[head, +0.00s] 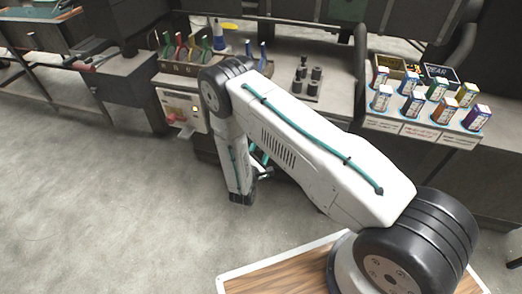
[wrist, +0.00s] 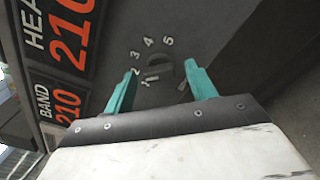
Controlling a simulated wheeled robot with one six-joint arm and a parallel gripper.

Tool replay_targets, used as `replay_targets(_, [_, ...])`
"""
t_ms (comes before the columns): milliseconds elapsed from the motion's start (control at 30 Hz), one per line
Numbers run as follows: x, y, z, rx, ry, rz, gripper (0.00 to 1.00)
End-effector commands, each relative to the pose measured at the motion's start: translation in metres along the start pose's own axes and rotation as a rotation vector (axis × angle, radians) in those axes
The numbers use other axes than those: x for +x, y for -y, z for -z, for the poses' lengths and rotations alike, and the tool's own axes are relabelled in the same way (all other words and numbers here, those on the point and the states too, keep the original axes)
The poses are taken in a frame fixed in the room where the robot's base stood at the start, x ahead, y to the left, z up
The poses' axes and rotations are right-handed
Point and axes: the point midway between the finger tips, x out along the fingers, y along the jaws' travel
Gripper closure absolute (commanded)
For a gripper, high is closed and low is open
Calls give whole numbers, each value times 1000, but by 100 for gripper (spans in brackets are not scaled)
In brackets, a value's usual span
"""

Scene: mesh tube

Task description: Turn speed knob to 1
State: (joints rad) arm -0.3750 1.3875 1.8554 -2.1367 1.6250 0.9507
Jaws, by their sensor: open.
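In the wrist view the dark speed knob (wrist: 159,73) sits on a dark grey panel. White digits 1 to 5 curve around its left and upper side, with the 1 at the lower left. The knob is hard to make out against the panel, and I cannot tell which digit it points to. My gripper (wrist: 160,68) is open, with one teal finger on the left and one on the right of the knob. I cannot tell whether either finger touches it. In the head view my arm hides the knob and most of the gripper.
Two displays with orange digits, HEAD (wrist: 70,35) and BAND (wrist: 66,104), are left of the knob. In the head view a pale control box (head: 184,108) with a red button is left of my arm. Tools and small boxes (head: 438,88) stand on the benches. The left floor is clear.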

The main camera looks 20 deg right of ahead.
Motion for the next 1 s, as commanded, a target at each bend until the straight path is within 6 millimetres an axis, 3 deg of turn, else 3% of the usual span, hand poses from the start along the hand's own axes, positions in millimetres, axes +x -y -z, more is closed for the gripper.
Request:
replay_targets(300, [3,0,0,-1,1,0,46])
replay_targets(467, [3,0,0,-1,1,1,88])
replay_targets(767, [3,1,-1,-27,2,3,88])
replay_targets(1000, [2,1,0,-146,0,3,88])
